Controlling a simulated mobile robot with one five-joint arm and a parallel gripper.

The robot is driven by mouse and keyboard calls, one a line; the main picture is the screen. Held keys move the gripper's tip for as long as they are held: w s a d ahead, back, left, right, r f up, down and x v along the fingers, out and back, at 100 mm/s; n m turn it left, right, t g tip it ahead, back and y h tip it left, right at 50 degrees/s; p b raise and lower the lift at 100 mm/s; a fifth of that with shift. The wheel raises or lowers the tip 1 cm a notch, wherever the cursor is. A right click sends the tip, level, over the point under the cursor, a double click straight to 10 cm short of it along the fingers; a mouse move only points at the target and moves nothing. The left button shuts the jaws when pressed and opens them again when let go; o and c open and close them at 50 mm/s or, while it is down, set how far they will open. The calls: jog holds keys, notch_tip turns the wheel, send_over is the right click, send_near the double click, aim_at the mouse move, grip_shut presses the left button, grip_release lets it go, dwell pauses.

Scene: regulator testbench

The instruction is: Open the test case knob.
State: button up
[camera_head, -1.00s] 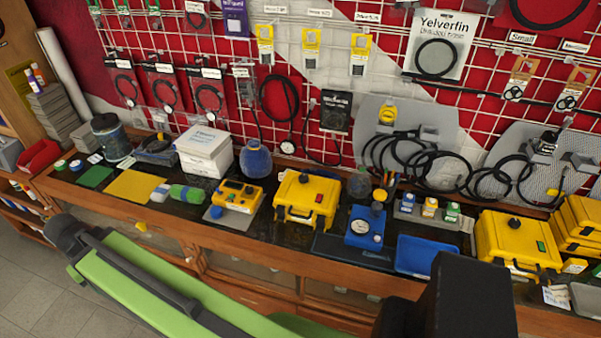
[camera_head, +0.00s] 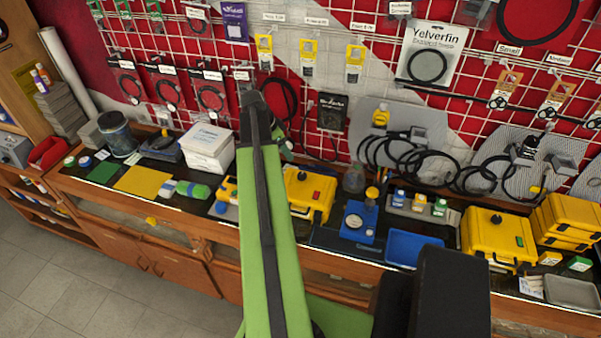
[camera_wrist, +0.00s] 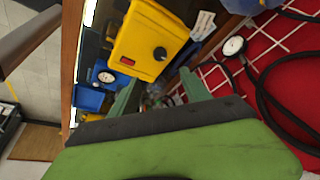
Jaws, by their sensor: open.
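A yellow case (camera_head: 318,200) with a black round knob (camera_head: 303,175) on top stands on the bench right of my raised green arm. In the wrist view the same case (camera_wrist: 140,30) is turned sideways, with its black knob (camera_wrist: 160,53) and a red switch clear to see. A second yellow case (camera_head: 485,240) with a black knob (camera_head: 497,219) and a green switch stands farther right. My gripper (camera_wrist: 160,80) is open and empty. Its fingers point toward the bench and stay apart from the knob. In the head view my arm hides most of the gripper.
A blue gauge box (camera_head: 358,228) and a blue tray (camera_head: 408,247) stand right of the first case. A yellow device (camera_head: 228,190) is partly hidden behind my arm. A wire grid wall with hanging cables rises behind. The bench is crowded.

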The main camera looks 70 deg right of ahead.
aim_at(301, 174)
jog(key=b+x, duration=1.5)
jog(key=x, duration=0.2)
jog(key=shift+f, duration=0.1)
grip_shut()
